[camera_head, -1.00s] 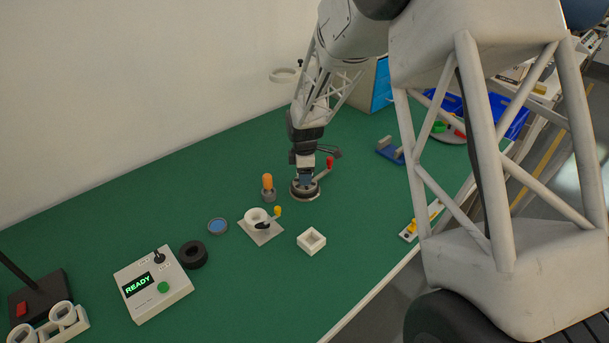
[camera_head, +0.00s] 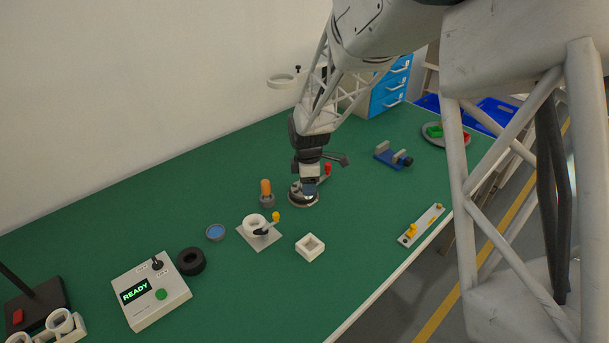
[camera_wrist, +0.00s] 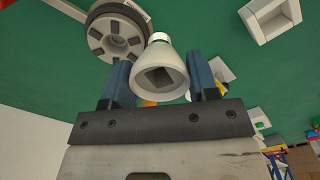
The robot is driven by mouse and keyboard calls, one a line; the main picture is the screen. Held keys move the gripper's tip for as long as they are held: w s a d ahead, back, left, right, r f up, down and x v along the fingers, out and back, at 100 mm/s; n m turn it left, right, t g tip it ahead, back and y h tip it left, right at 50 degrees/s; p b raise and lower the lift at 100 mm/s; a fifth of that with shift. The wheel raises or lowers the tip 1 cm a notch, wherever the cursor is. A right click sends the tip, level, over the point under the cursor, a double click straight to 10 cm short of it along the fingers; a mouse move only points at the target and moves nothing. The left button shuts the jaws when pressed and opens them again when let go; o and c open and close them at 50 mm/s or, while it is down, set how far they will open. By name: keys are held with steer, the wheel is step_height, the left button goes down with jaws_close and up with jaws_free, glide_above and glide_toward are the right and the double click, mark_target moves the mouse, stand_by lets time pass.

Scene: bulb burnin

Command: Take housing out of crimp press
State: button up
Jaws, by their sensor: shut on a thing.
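My gripper (camera_wrist: 160,82) is shut on the housing (camera_wrist: 160,72), a whitish cone with a square opening in its wide end, seen between the blue fingers in the wrist view. The crimp press (camera_wrist: 117,38) shows there at upper left, a round slotted disc on a grey body; the housing appears clear of it. In the head view my gripper (camera_head: 310,187) is just over the crimp press (camera_head: 302,199), which has a red-knobbed lever (camera_head: 327,168). The housing is hidden in that view.
Close by stand an orange-topped post (camera_head: 266,192), a clamp fixture with a yellow knob (camera_head: 257,231) and a white square block (camera_head: 310,247). A blue-faced disc (camera_head: 215,232), black ring (camera_head: 191,261) and READY box (camera_head: 150,291) lie left.

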steer(key=s+d+r, duration=0.1)
steer(key=s+d, duration=0.1)
steer(key=s, duration=0.7)
steer(key=shift+d, duration=0.35)
stand_by(0.4)
steer(key=shift+r, duration=2.2)
